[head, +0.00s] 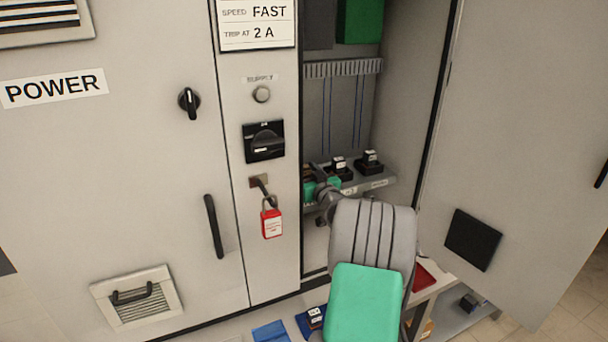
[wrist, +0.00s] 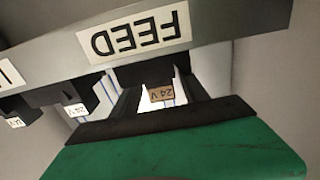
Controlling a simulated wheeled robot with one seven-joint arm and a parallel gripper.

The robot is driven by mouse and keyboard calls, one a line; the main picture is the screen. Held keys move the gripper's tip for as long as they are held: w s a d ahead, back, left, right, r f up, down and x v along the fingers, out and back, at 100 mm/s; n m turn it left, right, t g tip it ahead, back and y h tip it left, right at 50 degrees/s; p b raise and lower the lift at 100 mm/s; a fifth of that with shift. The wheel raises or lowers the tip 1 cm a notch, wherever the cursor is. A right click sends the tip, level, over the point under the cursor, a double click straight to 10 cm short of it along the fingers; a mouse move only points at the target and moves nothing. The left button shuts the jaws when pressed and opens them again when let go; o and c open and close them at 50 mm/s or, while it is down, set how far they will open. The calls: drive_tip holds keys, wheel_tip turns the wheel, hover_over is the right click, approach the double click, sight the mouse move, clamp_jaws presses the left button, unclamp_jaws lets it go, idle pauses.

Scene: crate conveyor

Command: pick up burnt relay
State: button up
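A relay with a browned "24 V" label (wrist: 161,93) shows in the wrist view, upside down, between my gripper's two dark fingers (wrist: 160,104). Two black relays with clean white labels, a nearer one (head: 340,168) and a farther one (head: 369,162), stand to the right on the shelf.
The shelf edge bears a FEED label (wrist: 141,34). The cabinet door (head: 510,150) stands open on the right. A red padlock (head: 272,222) hangs on the left panel. Below are a black relay (head: 316,317) on a blue tray, a red tray (head: 432,276) and another relay (head: 468,302).

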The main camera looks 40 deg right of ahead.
clamp_jaws()
idle(0.3)
